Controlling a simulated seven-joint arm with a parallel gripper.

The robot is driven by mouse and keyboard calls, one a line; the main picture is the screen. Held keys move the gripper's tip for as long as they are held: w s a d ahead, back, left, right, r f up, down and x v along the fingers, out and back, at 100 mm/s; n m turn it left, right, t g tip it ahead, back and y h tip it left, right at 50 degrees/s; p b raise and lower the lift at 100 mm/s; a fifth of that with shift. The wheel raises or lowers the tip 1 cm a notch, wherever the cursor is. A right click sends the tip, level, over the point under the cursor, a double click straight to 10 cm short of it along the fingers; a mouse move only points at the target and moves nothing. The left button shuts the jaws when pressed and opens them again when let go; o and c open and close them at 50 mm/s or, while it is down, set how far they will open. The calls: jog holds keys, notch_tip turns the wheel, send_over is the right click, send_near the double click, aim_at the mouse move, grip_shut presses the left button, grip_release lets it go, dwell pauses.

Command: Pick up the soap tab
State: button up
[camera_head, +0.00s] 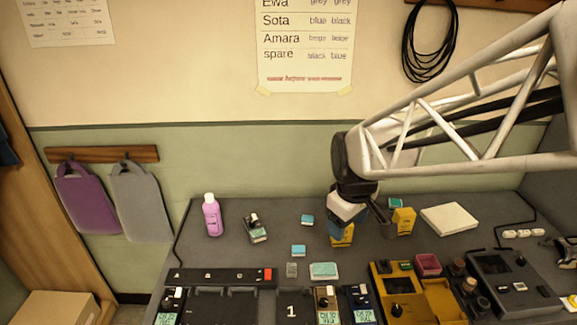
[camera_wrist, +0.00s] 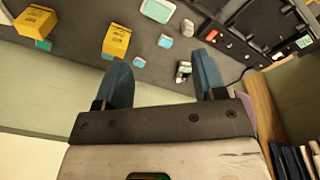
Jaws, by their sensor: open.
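Two small light-blue blocks look like soap tabs; I cannot tell which one is meant. The nearer block (camera_head: 299,251) lies flat on the dark table and shows in the wrist view (camera_wrist: 165,41). The farther block (camera_head: 307,219) lies behind it, also in the wrist view (camera_wrist: 138,61). My gripper (camera_head: 340,227) is above the table to the right of both blocks in the head view, over a yellow box (camera_head: 343,238). Its blue fingers are apart with nothing between them in the wrist view (camera_wrist: 162,66).
Another yellow box (camera_head: 404,221) stands to the right, with a teal block (camera_head: 396,202) behind it. A teal-topped dish (camera_head: 323,270) and a small grey block (camera_head: 292,269) lie nearer. A purple bottle (camera_head: 212,215) and a small device (camera_head: 255,229) stand left. Trays and devices fill the front edge.

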jog(key=w+a+f+n, duration=0.5)
jog(key=w+f, duration=0.3)
jog(key=w, duration=0.1)
jog(key=n+g, duration=0.2)
jog(key=n, duration=0.3)
send_over(297, 248)
jog(key=f, duration=1)
jog(key=shift+a, duration=0.25)
jog(key=shift+f, duration=0.1)
jog(key=shift+f, duration=1.3)
jog(key=shift+d+f, duration=0.2)
jog(key=shift+f, duration=2.35)
